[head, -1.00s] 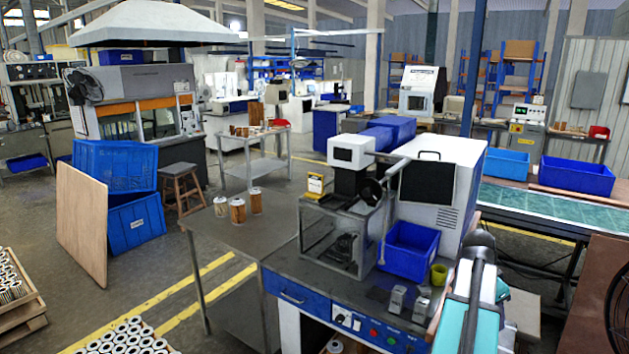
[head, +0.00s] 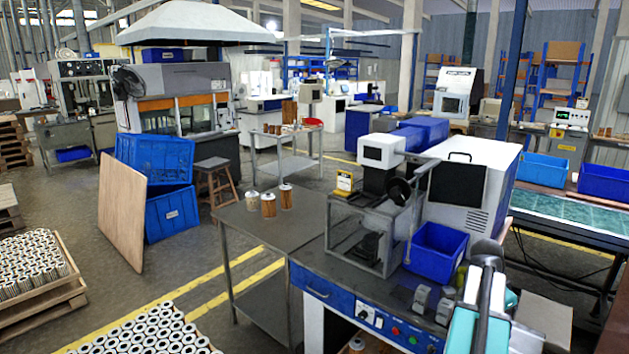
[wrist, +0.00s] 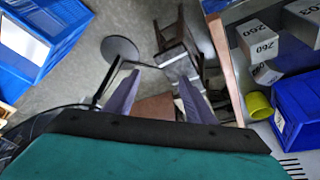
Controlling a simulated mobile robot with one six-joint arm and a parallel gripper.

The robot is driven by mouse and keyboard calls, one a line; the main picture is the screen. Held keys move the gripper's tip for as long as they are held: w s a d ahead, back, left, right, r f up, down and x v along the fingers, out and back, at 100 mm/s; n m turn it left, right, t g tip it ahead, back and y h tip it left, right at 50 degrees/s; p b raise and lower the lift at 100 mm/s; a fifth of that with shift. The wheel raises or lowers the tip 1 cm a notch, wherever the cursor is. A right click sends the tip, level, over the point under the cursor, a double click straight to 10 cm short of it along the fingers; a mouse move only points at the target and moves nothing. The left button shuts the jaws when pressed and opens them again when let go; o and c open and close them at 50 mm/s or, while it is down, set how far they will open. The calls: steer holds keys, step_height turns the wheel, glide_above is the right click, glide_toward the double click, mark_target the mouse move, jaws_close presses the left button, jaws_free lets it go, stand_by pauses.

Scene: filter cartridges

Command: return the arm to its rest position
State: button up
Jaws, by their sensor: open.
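My gripper (wrist: 158,88) shows in the wrist view as two grey-purple fingers standing well apart, with nothing held between them. Floor, a dark round-topped stand and brown stool-like legs lie beyond the fingers. In the head view, my teal and white arm (head: 478,318) is folded at the lower right, in front of the bench's right end; the gripper itself cannot be made out there. Three filter cartridges (head: 268,206) stand upright on the grey side table (head: 240,232), far from my arm.
The workbench (head: 335,268) carries a machine frame, a blue bin (head: 436,252) and small grey blocks. In the wrist view, grey boxes (wrist: 258,42), a yellow-green cup (wrist: 259,105) and a blue bin (wrist: 300,108) are at right. Cartridge pallets (head: 40,270) stand at left.

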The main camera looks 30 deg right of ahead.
steer(key=w+a+f+n+y, duration=0.1)
steer(key=w+a+f+n, duration=0.2)
steer(key=w+a+f, duration=0.6)
steer(key=w+a+f+n+y, duration=0.15)
steer(key=w+a+f, duration=0.35)
steer(key=a+f, duration=0.7)
steer(key=a+f+n+g, duration=0.1)
steer(key=a+f+n, duration=0.2)
steer(key=a+f, duration=0.5)
steer(key=a+f+n+g, duration=0.1)
steer(key=a+f+n, duration=0.25)
steer(key=a, duration=0.85)
steer(key=s+a+f+n+g, duration=0.1)
steer(key=s+a+f+n, duration=0.4)
steer(key=s+a, duration=0.4)
steer(key=s+a+f+n+g+y, duration=0.1)
steer(key=s+a+f+n, duration=0.4)
steer(key=s+a+f, duration=0.3)
steer(key=shift+s+a+n+b, duration=0.45)
steer(key=shift+s+a, duration=0.25)
steer(key=shift+a, duration=0.3)
